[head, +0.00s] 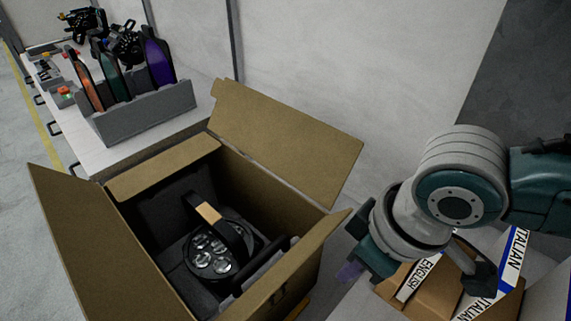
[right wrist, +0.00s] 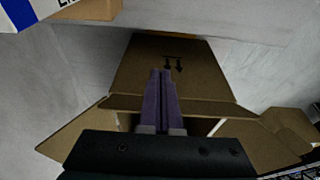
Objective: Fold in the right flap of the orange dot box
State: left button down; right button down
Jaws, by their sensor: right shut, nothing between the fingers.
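The open cardboard box (head: 300,285) stands in the lower middle of the head view. No orange dot shows on it. A large flap (head: 290,140) stands out at its far right edge, and a narrower flap (head: 300,262) slopes outward at its near right edge. A large left flap (head: 80,245) and a narrow far flap (head: 165,168) are also folded out. My right gripper (head: 350,271) is shut and empty, just right of the box. In the right wrist view its purple fingers (right wrist: 160,100) point toward a box panel with arrows (right wrist: 170,55); contact cannot be told. My left gripper is out of view.
A black round light (head: 212,250) sits inside the box. A bench with a grey rack (head: 150,112) of coloured panels stands at the back left. Cartons with language labels (head: 440,280) lie under my right arm. A pale wall (head: 340,60) rises behind the box.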

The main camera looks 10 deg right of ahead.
aim_at(310, 243)
jog(key=shift+f, duration=0.1)
jog(key=shift+w+a+f+b, duration=0.1)
jog(key=shift+w+a+b, duration=0.7)
jog(key=shift+w, duration=0.2)
jog(key=shift+w+a+b, duration=0.7)
jog(key=shift+w+a, duration=0.1)
jog(key=shift+w, duration=0.2)
jog(key=shift+w+a+f+b, duration=0.15)
jog(key=shift+w+a+b, duration=0.3)
jog(key=shift+w+b, duration=0.35)
jog(key=shift+f+b, duration=0.1)
jog(key=shift+b, duration=0.2)
jog(key=shift+w+a+b, duration=0.8)
jog(key=shift+w+a, duration=0.2)
jog(key=shift+s+d+r+p, duration=0.2)
jog(key=shift+r+p, duration=0.2)
jog(key=shift+p, duration=0.15)
jog(key=shift+s+d+r+p, duration=0.1)
jog(key=shift+d+r+p, duration=0.05)
jog(key=shift+r+p, duration=0.35)
jog(key=s+r+p, duration=0.1)
jog(key=p, duration=0.1)
jog(key=s+d+r+p, duration=0.1)
jog(key=p, duration=0.2)
jog(key=shift+d, duration=0.25)
notch_tip(310, 243, up, 9)
jog(key=p, duration=0.9)
